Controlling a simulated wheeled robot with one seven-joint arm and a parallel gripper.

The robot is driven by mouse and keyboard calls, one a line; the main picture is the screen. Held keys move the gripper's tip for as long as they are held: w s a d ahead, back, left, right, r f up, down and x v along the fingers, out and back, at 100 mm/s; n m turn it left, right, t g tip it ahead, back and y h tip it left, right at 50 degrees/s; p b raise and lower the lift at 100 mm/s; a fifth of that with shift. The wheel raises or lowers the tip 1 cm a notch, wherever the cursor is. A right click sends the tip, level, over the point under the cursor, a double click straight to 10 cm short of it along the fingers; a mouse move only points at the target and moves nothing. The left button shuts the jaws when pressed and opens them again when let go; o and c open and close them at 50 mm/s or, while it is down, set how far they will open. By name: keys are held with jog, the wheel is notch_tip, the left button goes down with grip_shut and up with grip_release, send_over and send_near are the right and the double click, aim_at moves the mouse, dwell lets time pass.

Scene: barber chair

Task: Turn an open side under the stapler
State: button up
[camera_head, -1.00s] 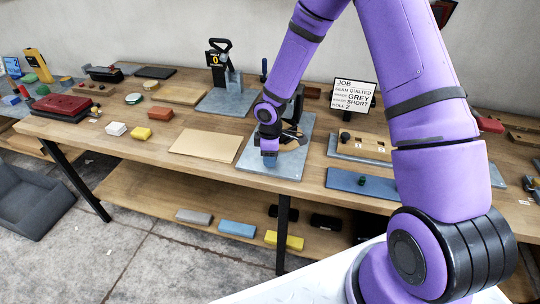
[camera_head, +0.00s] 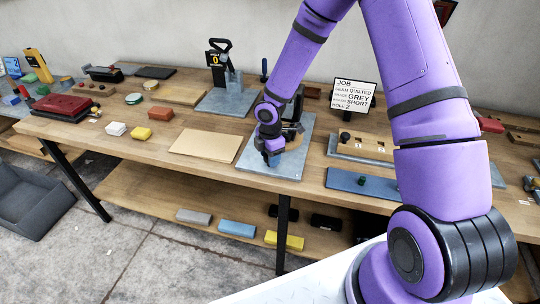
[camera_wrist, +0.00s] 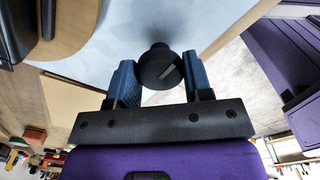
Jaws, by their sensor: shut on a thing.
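My gripper (camera_head: 272,157) is low over the front of a grey plate (camera_head: 292,172), at the middle of the bench. In the wrist view its two blue fingers (camera_wrist: 160,80) are shut on a black round knob (camera_wrist: 158,58) with a pale line on its top. A round wooden piece (camera_head: 298,143) lies on the plate behind and right of the gripper; its edge also shows at the upper left of the wrist view (camera_wrist: 82,25). A black upright device (camera_head: 298,101), which seems to be the stapler, stands behind it, partly hidden by my arm.
A tan board (camera_head: 206,143) lies left of the plate and a blue board (camera_head: 358,184) right of it. A job sign (camera_head: 354,94) stands behind a wooden block with holes (camera_head: 366,145).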

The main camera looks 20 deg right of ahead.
dwell(0.3)
jog(key=o, duration=0.9)
notch_tip(320, 180, up, 11)
jog(key=shift+f, duration=0.1)
